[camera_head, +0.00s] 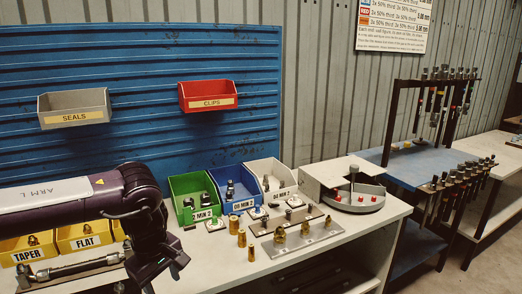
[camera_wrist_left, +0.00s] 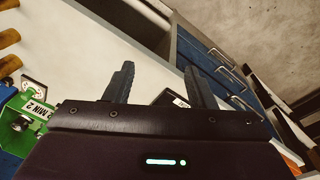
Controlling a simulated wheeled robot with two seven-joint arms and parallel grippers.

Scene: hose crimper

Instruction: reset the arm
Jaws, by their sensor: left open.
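My left arm comes in from the left in the head view, over the workbench (camera_head: 250,272). My left gripper (camera_head: 166,272) points down in front of the green bin (camera_head: 185,186), near the bench's front edge. In the left wrist view my left gripper (camera_wrist_left: 158,75) shows two dark fingers standing apart with nothing between them. Pale bench surface and blue drawers (camera_wrist_left: 205,60) lie beyond the fingers. My right gripper is in neither view.
A blue bin (camera_head: 226,180) and white bin (camera_head: 264,168) stand beside the green one. Brass fittings (camera_head: 241,238) and a fitting plate (camera_head: 300,240) sit to the right of my gripper. A round crimper-like device (camera_head: 354,200) stands farther right. Yellow bins (camera_head: 78,240) are partly behind my arm.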

